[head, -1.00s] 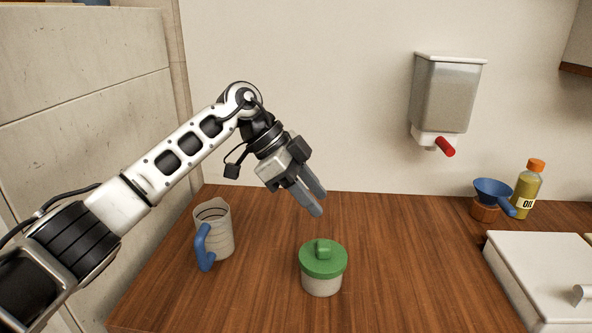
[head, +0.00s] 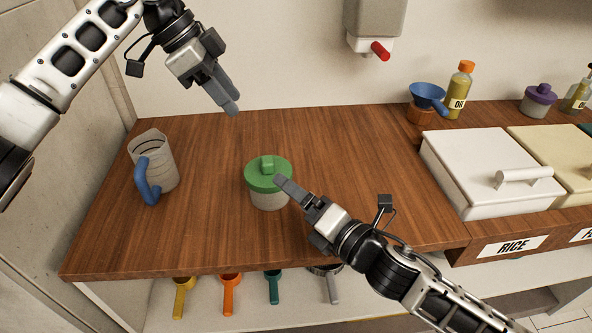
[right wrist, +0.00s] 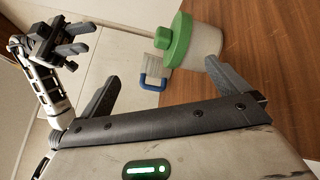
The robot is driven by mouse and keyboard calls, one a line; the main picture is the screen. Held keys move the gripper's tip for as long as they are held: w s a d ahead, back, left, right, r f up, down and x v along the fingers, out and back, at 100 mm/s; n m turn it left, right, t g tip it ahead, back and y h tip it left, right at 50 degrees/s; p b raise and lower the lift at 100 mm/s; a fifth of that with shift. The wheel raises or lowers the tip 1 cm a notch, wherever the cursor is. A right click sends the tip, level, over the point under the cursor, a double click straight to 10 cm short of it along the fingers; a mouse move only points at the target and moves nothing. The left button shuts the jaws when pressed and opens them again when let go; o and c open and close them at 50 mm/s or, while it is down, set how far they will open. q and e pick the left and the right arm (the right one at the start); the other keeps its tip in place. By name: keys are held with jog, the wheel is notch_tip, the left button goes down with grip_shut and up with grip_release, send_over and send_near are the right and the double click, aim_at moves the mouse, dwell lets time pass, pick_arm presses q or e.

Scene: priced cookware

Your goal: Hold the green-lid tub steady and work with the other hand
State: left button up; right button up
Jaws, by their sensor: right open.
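The green-lid tub (head: 269,200), pale with a green knobbed lid, stands upright on the wooden counter. It also shows beyond my fingertips in the right wrist view (right wrist: 206,42). My right gripper (head: 285,188) is open and reaches in from the lower right. One fingertip overlaps the tub's right side in the head view; I cannot tell whether it touches. The tub is not between the fingers in the right wrist view. My left gripper (head: 232,103) is open and empty, above the counter's back edge, up and left of the tub. It also shows in the right wrist view (right wrist: 82,38).
A measuring jug (head: 160,163) with a blue handle stands left of the tub. A blue funnel (head: 427,95), an oil bottle (head: 459,91) and a white lidded bin (head: 470,165) are to the right. Coloured scoops (head: 231,289) hang below the front edge. The back middle counter is clear.

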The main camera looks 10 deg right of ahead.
aim_at(271, 183)
jog(key=w+r+n+y, duration=0.15)
jog(key=w+n, duration=0.25)
jog(key=n, duration=0.9)
jog(key=f, duration=0.7)
jog(key=shift+w+a, duration=0.15)
jog(key=shift+a, duration=0.1)
jog(key=x, duration=0.7)
jog(key=shift+w+a, duration=0.15)
jog(key=shift+w, duration=0.1)
jog(key=c, duration=1.1)
